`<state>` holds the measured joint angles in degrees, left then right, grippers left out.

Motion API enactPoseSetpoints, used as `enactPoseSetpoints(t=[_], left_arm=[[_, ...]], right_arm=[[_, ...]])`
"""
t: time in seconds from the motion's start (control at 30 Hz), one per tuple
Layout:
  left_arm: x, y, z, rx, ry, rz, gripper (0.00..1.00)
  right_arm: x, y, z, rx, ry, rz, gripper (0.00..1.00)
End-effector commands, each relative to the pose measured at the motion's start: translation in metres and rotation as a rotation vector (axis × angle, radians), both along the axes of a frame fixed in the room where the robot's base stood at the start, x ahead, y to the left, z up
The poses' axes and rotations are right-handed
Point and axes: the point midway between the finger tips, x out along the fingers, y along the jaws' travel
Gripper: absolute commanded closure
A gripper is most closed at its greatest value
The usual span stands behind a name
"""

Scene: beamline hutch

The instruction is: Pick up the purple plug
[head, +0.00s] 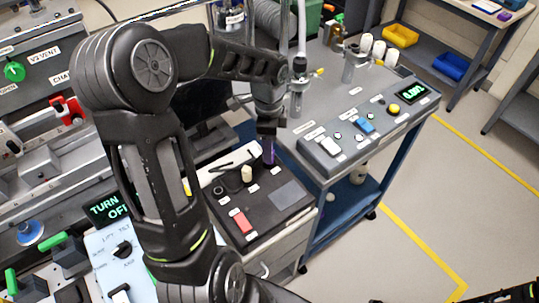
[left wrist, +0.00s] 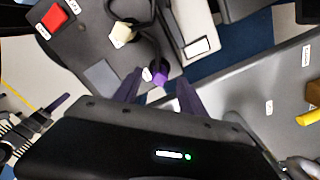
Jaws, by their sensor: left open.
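The purple plug (left wrist: 159,75) is in the left wrist view, at the end of a dark cable on the black box (head: 283,195). It shows between the two purple fingertips of my left gripper (left wrist: 157,88). The fingers are apart, with a gap on both sides of the plug; I cannot tell whether it is level with the tips or just beyond them. In the head view my left gripper (head: 268,150) points down at the back corner of the box and hides the plug. A dark part at the bottom right corner seems to be my right gripper (head: 520,293); its jaws are unclear.
A cream plug (head: 246,173) stands close to the left gripper, and a red switch (head: 242,221) is on the same box. To the right is a grey cart (head: 340,110) with buttons and a green display (head: 411,92). Floor is free at the right.

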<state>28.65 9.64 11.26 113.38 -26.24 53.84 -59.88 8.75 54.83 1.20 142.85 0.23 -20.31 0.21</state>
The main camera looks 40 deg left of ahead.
Motion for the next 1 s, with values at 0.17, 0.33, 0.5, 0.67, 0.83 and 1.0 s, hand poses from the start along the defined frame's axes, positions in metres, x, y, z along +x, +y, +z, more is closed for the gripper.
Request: enactPoseSetpoints(t=[0.17,0.33,0.5,0.67,0.83,1.0], left_arm=[[-0.001,-0.001,-0.026,-0.001,0.005,-0.001,0.51],[-0.001,0.0,-0.038,0.0,0.001,0.001,0.51],[0.0,0.0,-0.038,0.001,0.001,0.001,0.51],[0.0,0.0,-0.038,0.001,0.001,0.001,0.51],[0.0,0.0,-0.038,0.001,0.001,0.001,0.51],[0.0,0.0,-0.038,0.001,0.001,0.001,0.6]], right_arm=[[-0.001,0.0,0.007,-0.002,0.003,0.0,0.64],[-0.001,0.0,0.007,-0.003,0.003,-0.001,0.64],[-0.001,-0.001,0.007,-0.003,0.003,-0.001,0.64],[-0.001,0.0,0.007,-0.003,0.003,-0.001,0.64],[-0.001,0.0,0.007,-0.003,0.003,-0.001,0.64],[-0.001,0.0,0.007,-0.002,0.003,-0.001,0.64]])
